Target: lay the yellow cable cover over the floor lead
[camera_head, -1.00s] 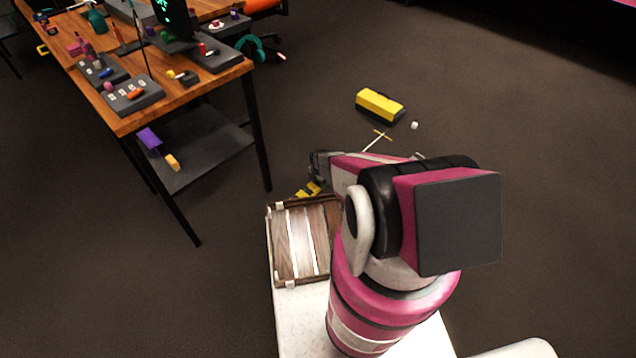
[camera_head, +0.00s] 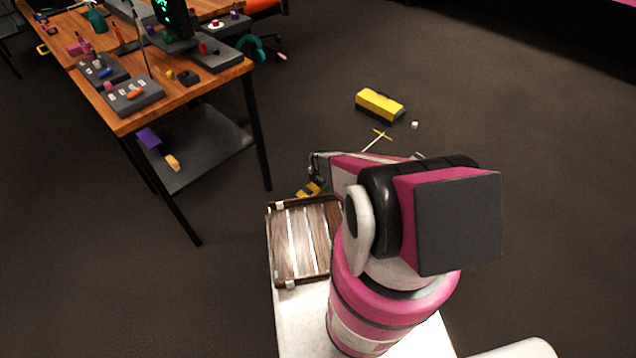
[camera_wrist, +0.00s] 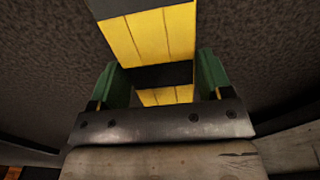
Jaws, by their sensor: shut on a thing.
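The yellow cable cover, with black bands, is between the green fingers of my gripper (camera_wrist: 162,76) in the wrist view; the cover (camera_wrist: 150,36) reaches forward past the fingertips. My gripper is shut on it. In the head view a small part of the cover (camera_head: 308,190) shows just beyond the wooden slatted tray, and my arm hides most of the gripper. The floor lead (camera_head: 373,143) is a thin pale line on the dark floor, with a small yellow strip across its far end. My arm hides its near end.
A yellow box with dark sides (camera_head: 380,105) stands on the floor beyond the lead, with a small white cube (camera_head: 414,125) beside it. A wooden table (camera_head: 125,120) with a lower shelf stands at the left. The slatted tray (camera_head: 300,240) sits on my base. Floor at the right is clear.

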